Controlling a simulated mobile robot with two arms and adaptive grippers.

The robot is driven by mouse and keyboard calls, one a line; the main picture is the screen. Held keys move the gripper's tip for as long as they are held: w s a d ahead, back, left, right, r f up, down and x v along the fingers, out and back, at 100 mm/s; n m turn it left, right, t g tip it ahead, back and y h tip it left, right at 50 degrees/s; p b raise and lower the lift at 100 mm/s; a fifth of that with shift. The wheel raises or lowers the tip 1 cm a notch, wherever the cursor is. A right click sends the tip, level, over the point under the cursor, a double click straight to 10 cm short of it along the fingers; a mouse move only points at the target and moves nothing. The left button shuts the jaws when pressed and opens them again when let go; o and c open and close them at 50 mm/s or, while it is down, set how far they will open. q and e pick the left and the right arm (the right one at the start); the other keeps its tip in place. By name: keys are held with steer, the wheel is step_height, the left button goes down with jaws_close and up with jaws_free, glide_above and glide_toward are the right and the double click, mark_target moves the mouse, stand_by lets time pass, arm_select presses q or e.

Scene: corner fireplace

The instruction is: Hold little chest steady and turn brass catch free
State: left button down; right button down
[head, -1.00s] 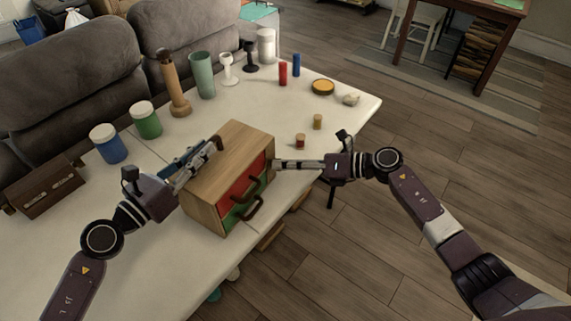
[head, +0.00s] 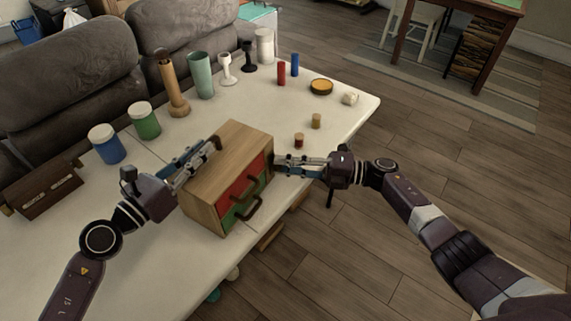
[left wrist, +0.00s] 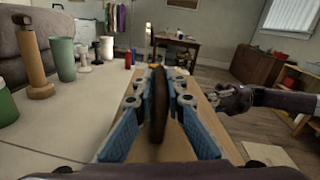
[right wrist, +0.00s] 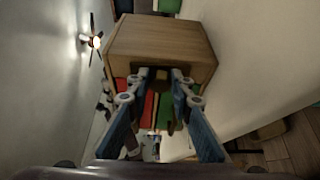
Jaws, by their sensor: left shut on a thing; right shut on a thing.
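The little chest (head: 236,148) is a wooden box on the pale table, with a red drawer (head: 240,181) above a green drawer (head: 241,208), each with a dark handle. My left gripper (head: 204,156) is shut on a dark brown handle at the chest's left side; the handle (left wrist: 158,105) stands between its blue fingers in the left wrist view. My right gripper (head: 280,165) is at the chest's right front edge. In the right wrist view its fingers (right wrist: 160,78) close around a small brownish piece, apparently the brass catch (right wrist: 160,84), mostly hidden.
A blue jar (head: 107,144), a green jar (head: 145,121), a wooden pepper mill (head: 174,90) and a green cup (head: 200,76) stand behind. A brown box (head: 42,188) lies at left. The table's edge runs close by the right gripper.

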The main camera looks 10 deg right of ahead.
steer(key=shift+w+d+f+m, duration=0.1)
steer(key=shift+d+m, duration=0.05)
steer(key=shift+m, duration=0.25)
steer(key=c, duration=1.7)
jaws_free()
steer(key=v, duration=1.2)
arm_select(q)
steer(key=c, duration=1.9)
jaws_free()
